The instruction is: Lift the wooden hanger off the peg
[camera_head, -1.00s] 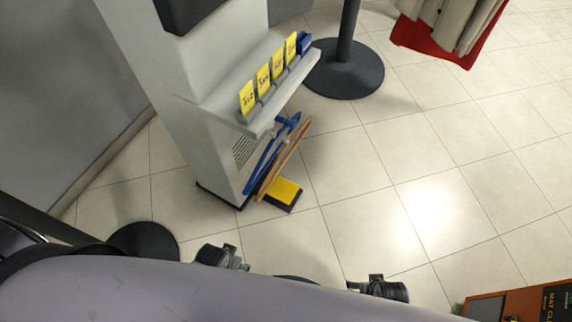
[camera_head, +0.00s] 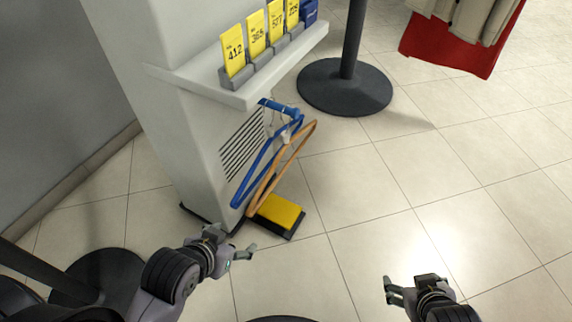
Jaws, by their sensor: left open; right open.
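The wooden hanger (camera_head: 279,168) is a brown loop hanging below the kiosk's shelf, in front of a blue hanger (camera_head: 249,178). Both hang tilted from a blue peg (camera_head: 277,106) on the kiosk's side; their hooks are small and partly hard to make out. My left gripper (camera_head: 241,247) is open and empty, below and to the left of the wooden hanger, apart from it. My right gripper (camera_head: 390,288) is open and empty, well to the lower right of the hanger.
The grey kiosk (camera_head: 170,110) has a shelf (camera_head: 245,97) with several yellow number cards (camera_head: 255,38). A yellow-topped pedal (camera_head: 278,212) sits on the floor under the hangers. A black post base (camera_head: 344,87) stands behind. Tiled floor (camera_head: 410,180) is clear to the right.

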